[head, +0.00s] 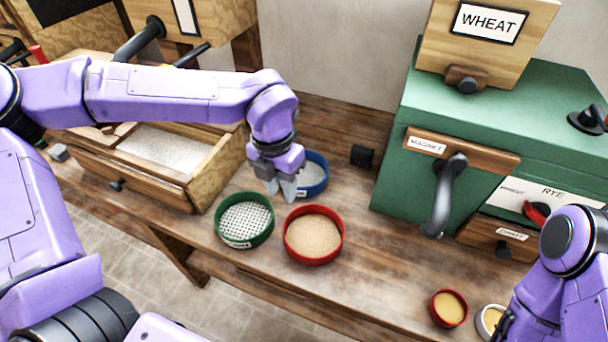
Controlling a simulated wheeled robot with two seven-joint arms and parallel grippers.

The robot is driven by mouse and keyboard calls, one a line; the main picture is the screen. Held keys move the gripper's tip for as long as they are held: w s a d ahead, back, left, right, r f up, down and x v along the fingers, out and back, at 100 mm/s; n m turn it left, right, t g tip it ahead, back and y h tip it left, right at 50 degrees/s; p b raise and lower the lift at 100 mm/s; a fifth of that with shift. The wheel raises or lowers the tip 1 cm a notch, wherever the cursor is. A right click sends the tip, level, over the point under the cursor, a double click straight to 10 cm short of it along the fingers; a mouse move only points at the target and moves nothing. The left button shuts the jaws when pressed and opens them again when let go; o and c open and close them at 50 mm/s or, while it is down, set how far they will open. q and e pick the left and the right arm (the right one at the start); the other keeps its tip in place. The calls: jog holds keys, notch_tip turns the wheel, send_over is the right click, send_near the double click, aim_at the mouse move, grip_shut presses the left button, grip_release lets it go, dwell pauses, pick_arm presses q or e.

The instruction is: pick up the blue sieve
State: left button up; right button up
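The blue sieve (318,186) is a round blue-rimmed pan with a pale inside, on the wooden bench behind the red sieve. A small white label shows on its front left side. My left gripper (281,192) points down at the left edge of the blue sieve, and its grey fingers and body cover that part of the rim. The fingers look close together; I cannot tell whether the rim is between them. My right arm (572,245) comes in at the lower right, and its gripper is not visible.
A green sieve (245,243) with a white mesh and a red sieve (314,260) with tan meal stand in front. A small black block (361,156) lies to the right.

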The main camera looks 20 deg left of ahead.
aim_at(303, 173)
pick_arm(q)
jog(key=w+a+m+p, duration=0.2)
jog(key=w+m, duration=0.2)
jog(key=m, duration=0.3)
jog(key=w+a+f+m+p, duration=0.1)
jog(key=w+a+m+p, duration=0.1)
jog(key=w+m, duration=0.2)
jog(key=w+a+f+m+p, duration=0.1)
jog(key=w+m, duration=0.3)
jog(key=m, duration=0.6)
jog(key=shift+a+m+y+p, duration=0.3)
jog(key=shift+a+y+p, duration=0.15)
jog(key=shift+a, duration=0.3)
jog(key=m, duration=0.4)
jog(key=shift+w, duration=0.15)
jog(key=shift+f+m, duration=0.15)
jog(key=shift+m, duration=0.25)
notch_tip(303, 173, down, 9)
jog(key=p, duration=0.2)
jog(key=shift+a+f+p, duration=0.15)
jog(key=shift+p, duration=0.25)
jog(key=shift+w+f, duration=0.1)
jog(key=shift+f, duration=0.35)
grip_shut()
pick_arm(e)
notch_tip(303, 173, up, 10)
